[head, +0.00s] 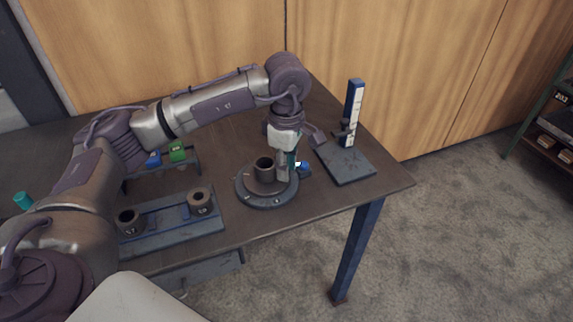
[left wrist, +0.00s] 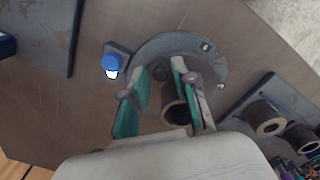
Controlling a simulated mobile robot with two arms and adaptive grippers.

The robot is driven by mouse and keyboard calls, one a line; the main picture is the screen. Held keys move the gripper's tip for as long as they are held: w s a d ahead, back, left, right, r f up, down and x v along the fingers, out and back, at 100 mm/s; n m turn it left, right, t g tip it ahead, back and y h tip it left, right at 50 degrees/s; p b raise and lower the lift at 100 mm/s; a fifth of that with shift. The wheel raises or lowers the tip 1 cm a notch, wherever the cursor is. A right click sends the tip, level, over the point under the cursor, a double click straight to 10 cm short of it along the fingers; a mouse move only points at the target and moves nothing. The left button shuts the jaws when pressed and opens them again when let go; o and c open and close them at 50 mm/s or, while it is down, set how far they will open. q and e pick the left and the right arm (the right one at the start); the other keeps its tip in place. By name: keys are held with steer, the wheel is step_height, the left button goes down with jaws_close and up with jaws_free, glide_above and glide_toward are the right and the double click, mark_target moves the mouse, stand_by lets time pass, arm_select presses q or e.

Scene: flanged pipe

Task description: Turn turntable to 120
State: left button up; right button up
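The turntable (head: 250,197) is a round dark grey disc with small light marks on its rim, near the front right of the table. It also shows in the left wrist view (left wrist: 213,60). A hollow pipe piece (head: 264,172) stands upright on it. My left gripper (head: 284,176) points down over the turntable, just right of the pipe. In the left wrist view its teal-padded fingers (left wrist: 164,72) are apart, with a small round grey peg (left wrist: 160,73) showing between them; contact is not visible. The pipe (left wrist: 174,114) is partly hidden by one finger. My right gripper is out of view.
A blue knob (head: 304,166) sits beside the turntable. A plate with an upright blue-and-white gauge (head: 353,105) stands at the right. A fixture (head: 170,222) with two pipe pieces lies left, before a rack with a green block (head: 177,151).

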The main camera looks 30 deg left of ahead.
arm_select(q)
steer(key=shift+o, duration=0.6)
steer(key=shift+r, duration=0.2)
step_height(320, 180, up, 12)
steer(key=shift+f, duration=0.2)
